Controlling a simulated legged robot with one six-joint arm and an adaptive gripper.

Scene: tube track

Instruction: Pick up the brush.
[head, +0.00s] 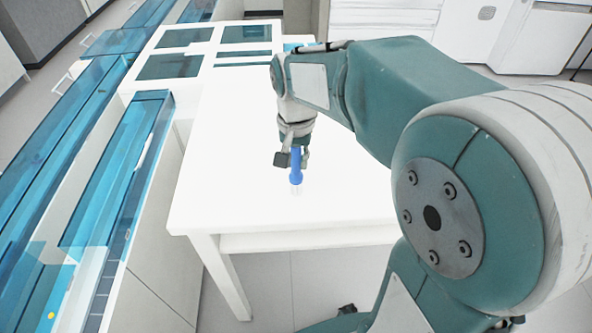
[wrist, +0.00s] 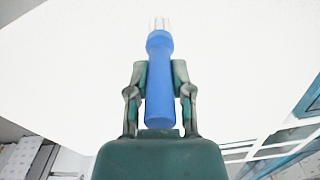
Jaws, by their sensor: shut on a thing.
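The brush has a blue handle (wrist: 160,85) and a pale, whitish tip (wrist: 159,24). In the head view the blue brush (head: 296,172) hangs upright with its pale end pointing down, over the white table (head: 240,205). My gripper (wrist: 160,82) is shut on the blue handle, with one finger on each side. I cannot tell whether the brush's tip touches the table.
A white unit with blue-tinted windows (head: 168,67) adjoins the table's far left end. A long counter with blue transparent panels (head: 110,185) runs along the left. White cabinets (head: 385,20) stand at the back. The white tabletop around the brush is clear.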

